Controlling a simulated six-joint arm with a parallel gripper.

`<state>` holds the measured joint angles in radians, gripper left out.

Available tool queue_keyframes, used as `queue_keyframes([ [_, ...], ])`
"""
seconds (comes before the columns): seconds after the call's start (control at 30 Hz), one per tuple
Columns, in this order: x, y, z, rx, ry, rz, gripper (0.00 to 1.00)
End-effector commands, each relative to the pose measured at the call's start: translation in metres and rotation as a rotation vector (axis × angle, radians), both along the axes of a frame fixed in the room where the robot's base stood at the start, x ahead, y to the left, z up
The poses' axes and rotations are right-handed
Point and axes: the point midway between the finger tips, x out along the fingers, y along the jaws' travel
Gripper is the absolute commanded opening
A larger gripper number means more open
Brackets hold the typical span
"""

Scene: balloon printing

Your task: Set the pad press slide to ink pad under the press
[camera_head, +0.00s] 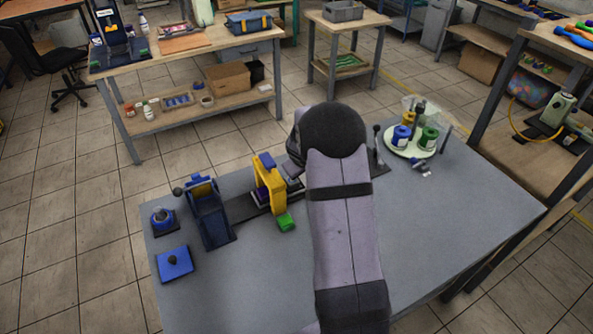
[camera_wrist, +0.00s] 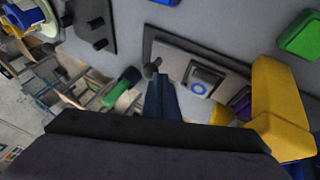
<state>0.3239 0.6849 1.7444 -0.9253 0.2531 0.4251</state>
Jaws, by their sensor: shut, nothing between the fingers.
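The pad press shows a yellow frame (camera_head: 270,187) over a long dark base on the grey table. It also shows at the right of the wrist view (camera_wrist: 280,108), with a purple part (camera_wrist: 240,103) beside it. A pale square plate with a blue ring (camera_wrist: 205,79) lies on the dark slide track, outside the yellow frame. A dark round knob (camera_wrist: 152,69) stands at the track's end. My gripper (camera_wrist: 160,80) is shut and empty, with its dark blue fingertips close to the knob; I cannot tell whether they touch.
A green block (camera_head: 285,222) is in front of the press. A blue tool (camera_head: 207,212), a blue cup (camera_head: 162,220) and a blue square (camera_head: 175,263) stand left. A white round tray (camera_head: 409,151) with several ink pots is right. The table's front right is clear.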

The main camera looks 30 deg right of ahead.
Motion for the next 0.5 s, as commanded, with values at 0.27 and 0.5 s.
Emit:
queue_keyframes([
  [0.27, 0.000, -0.023, 0.000, 0.000, 0.000, 0.001, 0.00],
  [0.5, -0.001, -0.023, 0.000, -0.002, 0.000, -0.001, 0.00],
])
